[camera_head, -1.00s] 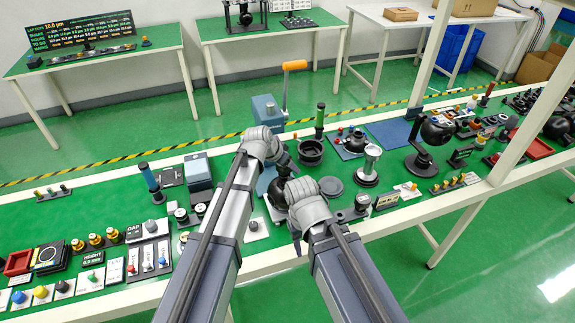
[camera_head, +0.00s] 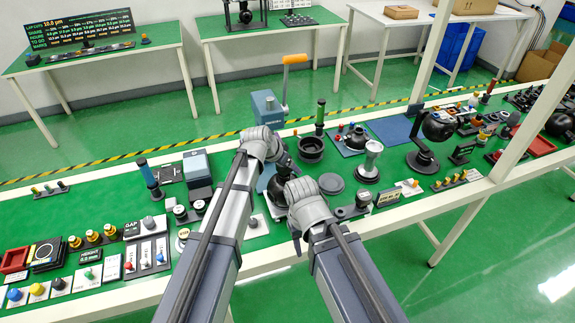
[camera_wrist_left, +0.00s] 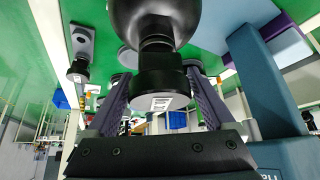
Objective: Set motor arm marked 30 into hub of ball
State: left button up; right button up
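In the left wrist view a glossy black ball (camera_wrist_left: 155,18) fills the top middle. A black cylindrical motor arm (camera_wrist_left: 162,78) with a small white label (camera_wrist_left: 162,103) is in line with it; the label is too small to read surely. My left gripper (camera_wrist_left: 160,82) has a finger on each side of the cylinder, seemingly touching it. In the head view the dark ball (camera_head: 280,188) shows partly between my left gripper (camera_head: 284,160) and my right gripper (camera_head: 297,238). Whether the motor arm is seated in the hub cannot be told.
A blue press-like box (camera_head: 267,108) with an orange handle stands behind the grippers. A black ring (camera_head: 311,150), a flat dark disc (camera_head: 331,184) and a silver spool (camera_head: 370,163) stand to the right. Switch panels lie at left.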

aim_at(279, 166)
pick_arm(q)
jog(key=shift+o, duration=0.7)
jog(key=shift+r, duration=0.1)
jog(key=p+v, duration=0.6)
jog(key=v, duration=0.1)
jog(key=shift+s+a+r+p, duration=0.15)
jog(key=shift+a+r+p, duration=0.05)
jog(key=shift+r+p, duration=0.15)
jog(key=shift+f, duration=0.1)
